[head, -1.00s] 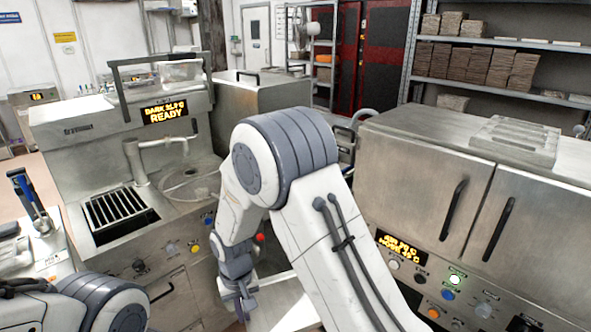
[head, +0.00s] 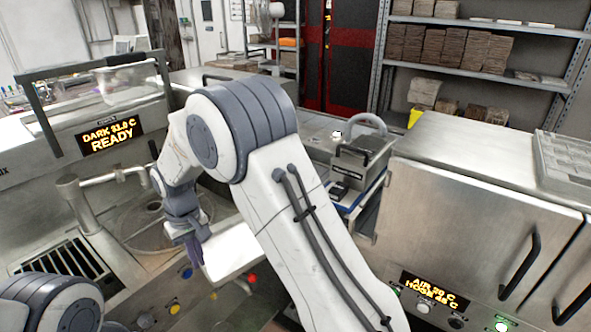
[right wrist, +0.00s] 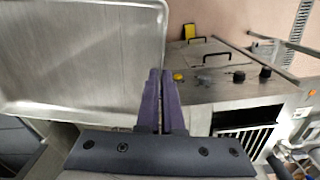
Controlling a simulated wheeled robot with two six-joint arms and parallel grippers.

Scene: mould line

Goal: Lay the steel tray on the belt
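The steel tray (head: 240,252) shows as a bright flat panel beside my right gripper (head: 193,248) in the head view, partly hidden by my right arm. In the right wrist view the tray (right wrist: 75,55) fills the upper left, with a raised rim. My right gripper (right wrist: 160,100) has its purple fingers close together at the rim's lower right corner, shut on the tray. The tray is held out in front of the machine with the READY display. My left arm shows at the lower left of the head view, its gripper out of the picture. I cannot make out a belt.
The READY machine (head: 85,110) with a spout, a round bowl and a black grate (head: 65,265) stands at left. A steel cabinet (head: 460,200) with black handles stands at right. A small grey machine (head: 355,165) sits between them. Shelves (head: 470,65) stand behind.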

